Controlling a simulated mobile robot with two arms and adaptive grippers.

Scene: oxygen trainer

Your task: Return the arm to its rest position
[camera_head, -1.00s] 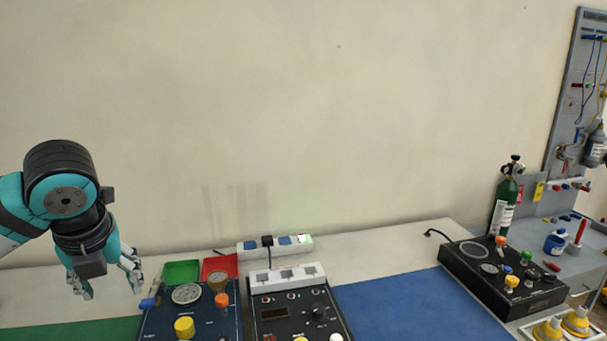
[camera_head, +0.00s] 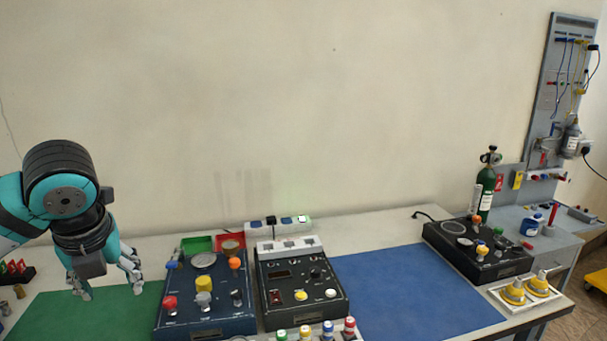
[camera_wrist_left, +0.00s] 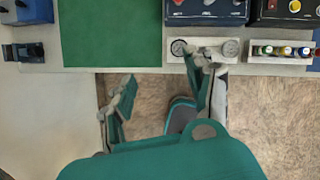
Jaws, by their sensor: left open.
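My left gripper (camera_head: 106,279) is in the left part of the head view, at the end of the teal and black arm. Its fingers point down over the left side of the bench, beside the blue-black panel with knobs (camera_head: 212,322). In the left wrist view its two fingers (camera_wrist_left: 162,100) are spread apart with nothing between them. They show over the bench's front edge and the brown floor. My right gripper is not in view.
A green mat (camera_head: 75,315) lies at the left and a blue mat (camera_head: 400,300) at the right. A black control box (camera_head: 300,311) stands between them. A tray with yellow-based parts (camera_head: 527,292), a black device (camera_head: 478,262) and a green cylinder (camera_head: 486,205) are farther right.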

